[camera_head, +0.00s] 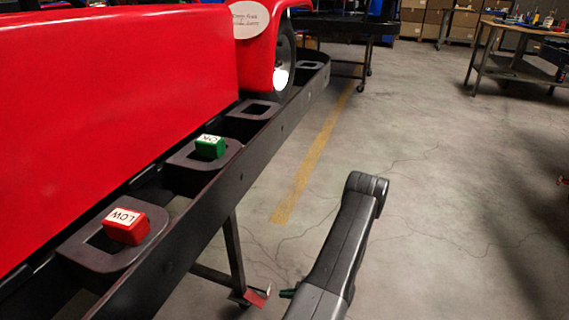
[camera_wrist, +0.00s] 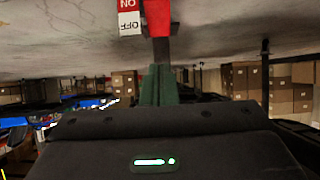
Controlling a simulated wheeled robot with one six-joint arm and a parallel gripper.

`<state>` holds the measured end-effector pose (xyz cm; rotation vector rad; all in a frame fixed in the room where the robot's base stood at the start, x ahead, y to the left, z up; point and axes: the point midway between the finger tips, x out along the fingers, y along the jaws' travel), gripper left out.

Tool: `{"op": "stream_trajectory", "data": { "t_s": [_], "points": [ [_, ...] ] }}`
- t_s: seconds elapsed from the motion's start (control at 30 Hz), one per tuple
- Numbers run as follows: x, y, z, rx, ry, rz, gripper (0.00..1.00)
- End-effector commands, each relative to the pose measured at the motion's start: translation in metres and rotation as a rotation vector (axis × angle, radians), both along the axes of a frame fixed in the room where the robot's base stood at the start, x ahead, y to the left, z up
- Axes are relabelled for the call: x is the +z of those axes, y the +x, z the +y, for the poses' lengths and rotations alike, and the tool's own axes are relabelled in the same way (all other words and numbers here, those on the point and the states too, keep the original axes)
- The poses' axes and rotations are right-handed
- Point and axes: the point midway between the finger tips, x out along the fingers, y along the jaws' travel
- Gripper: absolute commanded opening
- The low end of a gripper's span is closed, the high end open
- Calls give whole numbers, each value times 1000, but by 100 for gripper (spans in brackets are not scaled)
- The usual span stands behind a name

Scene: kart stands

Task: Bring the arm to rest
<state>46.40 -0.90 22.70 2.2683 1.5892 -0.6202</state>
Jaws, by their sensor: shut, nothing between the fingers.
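My arm (camera_head: 345,235) reaches down over the floor at the lower middle of the head view. My gripper (camera_head: 287,293) shows there only as a small green tip beside the arm's lower end. In the wrist view the green fingers of my gripper (camera_wrist: 160,78) are together, with nothing seen between them.
A long black stand (camera_head: 225,185) runs beside a red kart body (camera_head: 110,110). Its holders carry a red LOW block (camera_head: 125,227) and a green OK block (camera_head: 210,147); another holder (camera_head: 255,109) is empty. A workbench (camera_head: 515,68) stands far right. The floor between is clear.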

Motion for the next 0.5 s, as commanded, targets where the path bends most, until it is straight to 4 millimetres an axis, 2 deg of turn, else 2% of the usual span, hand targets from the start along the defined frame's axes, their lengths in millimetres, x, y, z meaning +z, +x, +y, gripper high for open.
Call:
{"op": "stream_trajectory", "data": {
  "t_s": [0.13, 0.2, 0.5],
  "points": [
    [15, -7, -20, -4, 0, 0, 0],
    [-1, -1, -27, -34, -43, 18, 0],
    [-40, 14, -67, -171, -197, 97, 0]
  ]
}}
